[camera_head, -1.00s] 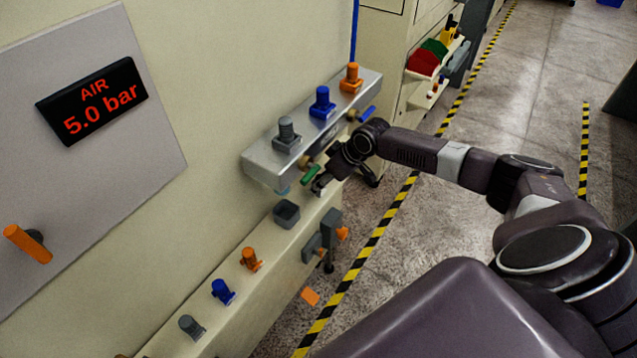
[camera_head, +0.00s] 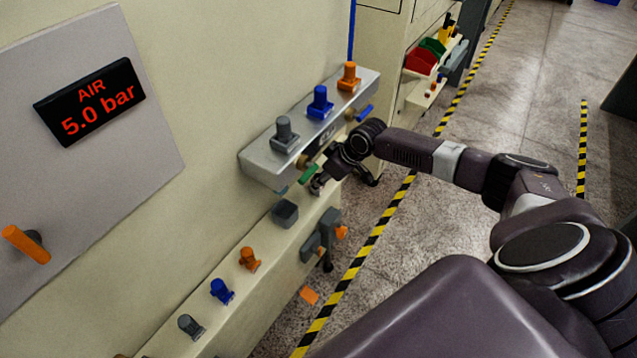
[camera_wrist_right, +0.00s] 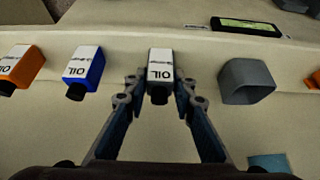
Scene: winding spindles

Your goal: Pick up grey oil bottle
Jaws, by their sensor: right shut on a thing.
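The grey oil bottle (camera_wrist_right: 159,72) shows in the right wrist view, with a white OIL label and a dark cap. My right gripper (camera_wrist_right: 158,92) is shut on it, one finger on each side. The bottle still appears close to the pale ledge surface; I cannot tell whether it touches it. In the head view my right gripper (camera_head: 318,184) is below the metal block, beside its front edge, and the bottle there is hidden or too small to make out. My left gripper is not in view.
A blue oil bottle (camera_wrist_right: 85,72) and an orange one (camera_wrist_right: 19,68) stand left of the held bottle in the wrist view. A grey open cup (camera_wrist_right: 246,84) is on its right. The metal block (camera_head: 262,169) with coloured fittings overhangs the gripper area.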

